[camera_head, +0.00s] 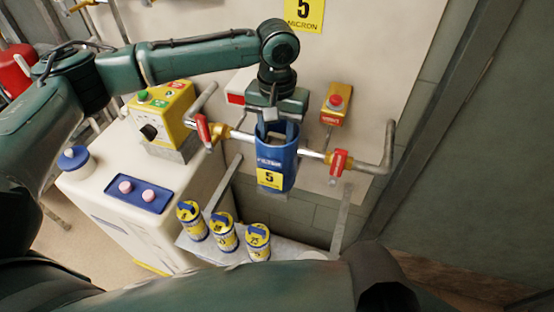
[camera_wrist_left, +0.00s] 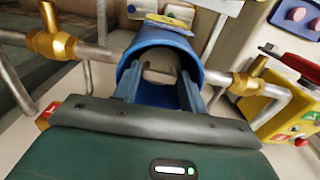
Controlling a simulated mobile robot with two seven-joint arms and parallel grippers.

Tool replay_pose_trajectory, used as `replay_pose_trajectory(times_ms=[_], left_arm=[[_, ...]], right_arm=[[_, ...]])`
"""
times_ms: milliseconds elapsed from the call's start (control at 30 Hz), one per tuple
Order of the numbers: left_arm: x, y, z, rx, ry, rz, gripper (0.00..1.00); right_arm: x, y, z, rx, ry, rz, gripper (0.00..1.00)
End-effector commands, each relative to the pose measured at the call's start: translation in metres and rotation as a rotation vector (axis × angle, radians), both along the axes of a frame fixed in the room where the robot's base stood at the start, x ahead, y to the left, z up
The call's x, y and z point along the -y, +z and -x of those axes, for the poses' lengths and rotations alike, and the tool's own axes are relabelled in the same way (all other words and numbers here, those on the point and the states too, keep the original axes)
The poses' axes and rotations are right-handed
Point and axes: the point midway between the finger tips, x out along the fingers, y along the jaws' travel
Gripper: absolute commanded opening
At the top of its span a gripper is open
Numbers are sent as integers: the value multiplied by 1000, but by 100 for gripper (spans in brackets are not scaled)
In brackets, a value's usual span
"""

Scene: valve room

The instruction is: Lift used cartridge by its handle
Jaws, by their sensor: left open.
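The blue filter housing (camera_head: 276,168) with a yellow label "5" stands on the pipe between two red-handled valves. My left gripper (camera_head: 273,122) points down at its open top. In the left wrist view, the two fingers of my left gripper (camera_wrist_left: 157,88) are apart and reach into the mouth of the blue housing (camera_wrist_left: 162,38). A pale grey piece of the used cartridge (camera_wrist_left: 160,74), seemingly its handle, shows between the fingers. The rest of the cartridge is hidden inside the housing. I cannot tell whether the fingers touch it. My right gripper is not in view.
Red valve handles (camera_head: 203,131) and (camera_head: 338,163) flank the housing closely. A yellow button box (camera_head: 160,115) and a red-button box (camera_head: 335,103) stand nearby. Several labelled cartridges (camera_head: 224,232) stand on a shelf below. A white cabinet (camera_head: 115,218) is at left.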

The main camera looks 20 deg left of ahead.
Motion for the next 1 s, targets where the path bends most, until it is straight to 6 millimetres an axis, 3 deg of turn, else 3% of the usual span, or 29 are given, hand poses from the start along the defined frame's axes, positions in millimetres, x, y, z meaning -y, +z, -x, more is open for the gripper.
replay_pose_trajectory(times_ms=[200,700,1000], left_arm=[[0,0,0,0,0,0,40],[0,1,0,1,0,0,0],[0,2,-1,2,0,1,0]], right_arm=[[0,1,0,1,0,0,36],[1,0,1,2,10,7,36],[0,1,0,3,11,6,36]])
